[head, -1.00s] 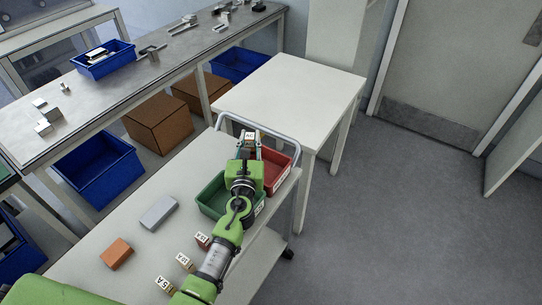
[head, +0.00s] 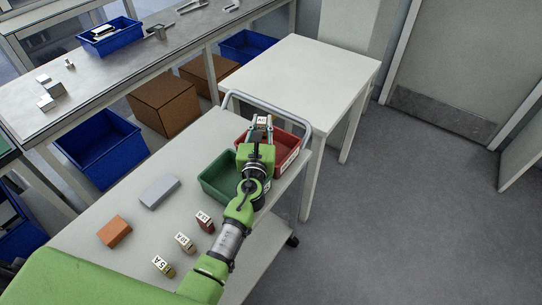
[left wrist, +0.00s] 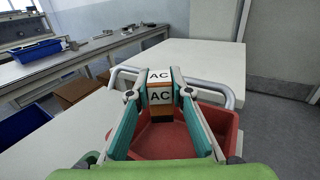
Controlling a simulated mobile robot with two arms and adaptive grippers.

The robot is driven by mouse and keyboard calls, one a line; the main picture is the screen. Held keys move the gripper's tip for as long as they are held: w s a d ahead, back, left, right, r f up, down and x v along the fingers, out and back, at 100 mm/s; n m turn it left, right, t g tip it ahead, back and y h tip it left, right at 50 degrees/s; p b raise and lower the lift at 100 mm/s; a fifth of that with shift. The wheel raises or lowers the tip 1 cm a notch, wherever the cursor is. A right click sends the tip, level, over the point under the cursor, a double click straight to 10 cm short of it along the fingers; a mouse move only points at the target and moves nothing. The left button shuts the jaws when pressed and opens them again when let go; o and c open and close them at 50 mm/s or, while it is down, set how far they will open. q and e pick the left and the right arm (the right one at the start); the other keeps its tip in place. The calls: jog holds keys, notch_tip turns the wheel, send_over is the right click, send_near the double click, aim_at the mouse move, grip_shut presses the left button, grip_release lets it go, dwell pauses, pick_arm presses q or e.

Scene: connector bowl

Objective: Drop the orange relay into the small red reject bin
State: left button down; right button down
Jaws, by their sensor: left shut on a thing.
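My left gripper (head: 262,128) is shut on the orange relay (head: 262,121), a small block with white "AC" labels. In the left wrist view the relay (left wrist: 160,92) sits between the two fingertips, its orange-brown lower part showing below the labels. The small red reject bin (head: 297,138) stands on the cart's far right end. The gripper holds the relay above the far part of this bin. In the left wrist view the bin's red floor (left wrist: 165,146) shows below and between the fingers. My right gripper is not in view.
A green bin (head: 213,178) stands left of the red one, partly behind my arm. The cart top (head: 140,215) also holds a grey box (head: 159,191), an orange block (head: 114,231) and several small labelled blocks. A cart handle (head: 270,105) rises behind the bins; a white table (head: 310,75) stands beyond.

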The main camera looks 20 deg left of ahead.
pick_arm(q)
jog(key=c, duration=1.8)
grip_release()
jog(key=shift+o, duration=0.2)
jog(key=shift+s, duration=0.1)
jog(key=shift+s+d, duration=0.1)
jog(key=shift+s, duration=0.25)
jog(key=s+d, duration=0.2)
jog(key=s, duration=0.9)
